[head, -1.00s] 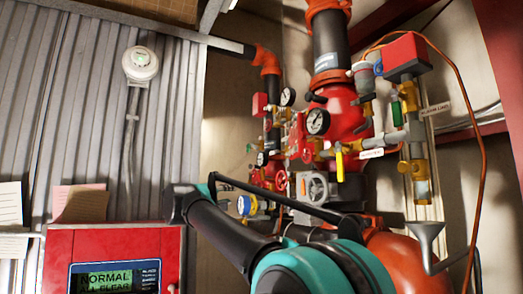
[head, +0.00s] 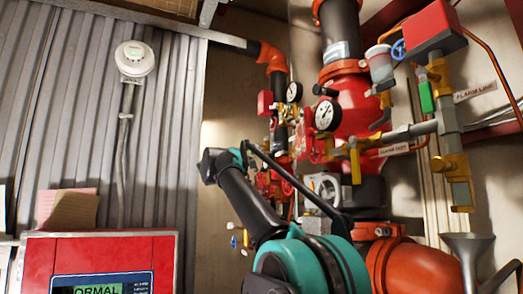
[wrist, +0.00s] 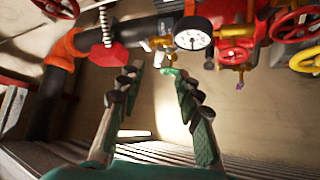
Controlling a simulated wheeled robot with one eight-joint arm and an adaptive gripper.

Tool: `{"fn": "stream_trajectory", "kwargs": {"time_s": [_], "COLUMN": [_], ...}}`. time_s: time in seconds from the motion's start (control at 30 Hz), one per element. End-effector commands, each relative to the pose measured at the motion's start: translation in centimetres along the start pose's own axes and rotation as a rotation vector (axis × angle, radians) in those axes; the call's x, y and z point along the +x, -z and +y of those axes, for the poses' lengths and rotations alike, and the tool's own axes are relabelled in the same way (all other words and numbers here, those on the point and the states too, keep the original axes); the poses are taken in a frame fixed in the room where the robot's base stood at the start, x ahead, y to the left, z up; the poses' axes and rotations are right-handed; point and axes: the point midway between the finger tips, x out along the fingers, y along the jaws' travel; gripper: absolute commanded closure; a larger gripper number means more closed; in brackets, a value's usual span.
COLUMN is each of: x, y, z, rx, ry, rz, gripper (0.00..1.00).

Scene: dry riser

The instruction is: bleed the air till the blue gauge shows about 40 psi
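My gripper (wrist: 157,75) is open and empty in the wrist view, its two padded fingers apart. A small green part (wrist: 174,72) on the pipework shows close to the right fingertip; I cannot tell whether they touch. A white-faced gauge (wrist: 192,40) is beyond the fingers, with no blue visible on it. In the head view, a small blue part (head: 234,241) shows left of my arm; the blue gauge's face cannot be made out there. Two white-faced gauges, the larger (head: 327,115) and the smaller (head: 294,92), are on the riser. My gripper is hidden in the head view.
The dark pipe with an orange elbow (wrist: 66,47) is at left. A red alarm panel (head: 110,246) stands lower left in the head view. A grey funnel (head: 467,243) is at right.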

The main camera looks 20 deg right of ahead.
Motion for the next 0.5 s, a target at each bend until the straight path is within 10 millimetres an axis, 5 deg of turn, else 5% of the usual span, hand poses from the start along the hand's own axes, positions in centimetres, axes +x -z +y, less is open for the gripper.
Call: {"fn": "stream_trajectory", "kwargs": {"time_s": [0.5], "x": [9.4], "y": [-0.1], "z": [0.0], "rx": [-0.001], "ry": [0.0], "rz": [-0.003], "gripper": [0.66]}}
